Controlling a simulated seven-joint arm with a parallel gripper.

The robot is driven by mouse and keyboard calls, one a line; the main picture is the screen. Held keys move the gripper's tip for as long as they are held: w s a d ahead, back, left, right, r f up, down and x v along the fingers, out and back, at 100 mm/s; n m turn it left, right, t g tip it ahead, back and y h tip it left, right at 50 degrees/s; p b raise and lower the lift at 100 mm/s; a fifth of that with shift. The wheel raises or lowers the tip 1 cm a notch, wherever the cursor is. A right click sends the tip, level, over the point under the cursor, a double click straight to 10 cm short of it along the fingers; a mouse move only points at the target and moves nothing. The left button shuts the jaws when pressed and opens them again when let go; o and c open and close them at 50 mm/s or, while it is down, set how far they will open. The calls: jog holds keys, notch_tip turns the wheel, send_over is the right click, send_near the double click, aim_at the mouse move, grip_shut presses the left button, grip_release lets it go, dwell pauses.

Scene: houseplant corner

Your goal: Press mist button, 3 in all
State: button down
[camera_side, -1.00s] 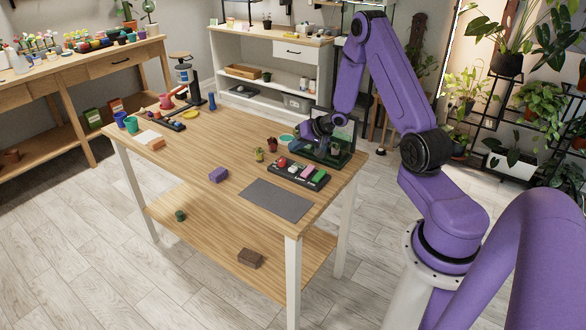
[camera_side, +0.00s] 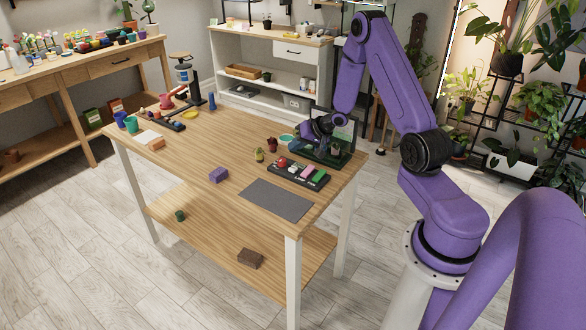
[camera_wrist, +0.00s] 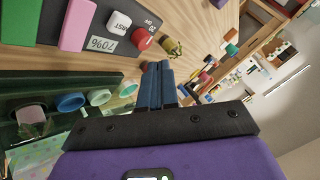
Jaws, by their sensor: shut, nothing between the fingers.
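A dark control panel (camera_side: 283,176) lies on the table, with a red button (camera_side: 282,161), a white button, a green block and a pink block. In the wrist view the red button (camera_wrist: 141,39) sits beside a white button (camera_wrist: 118,22) and a small number display (camera_wrist: 103,43) that seems to read 7096. Which one is the mist button I cannot tell from the small lettering. My gripper (camera_wrist: 155,66) is shut and empty, its blue fingers apart from the buttons in the picture. In the side view my gripper (camera_side: 306,138) is behind the panel, at the green glass-walled case.
The green case (camera_side: 335,156) stands behind the panel and holds small pots. A grey mat (camera_side: 276,199) lies in front and a purple block (camera_side: 218,175) to the left. The table's middle is clear.

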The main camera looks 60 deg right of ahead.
aim_at(296, 168)
dwell(0.3)
notch_tip(296, 168, up, 4)
jog(key=shift+f, duration=0.1)
dwell(0.3)
jog(key=shift+f, duration=4.4)
jog(key=shift+f, duration=0.15)
jog(key=shift+f, duration=0.3)
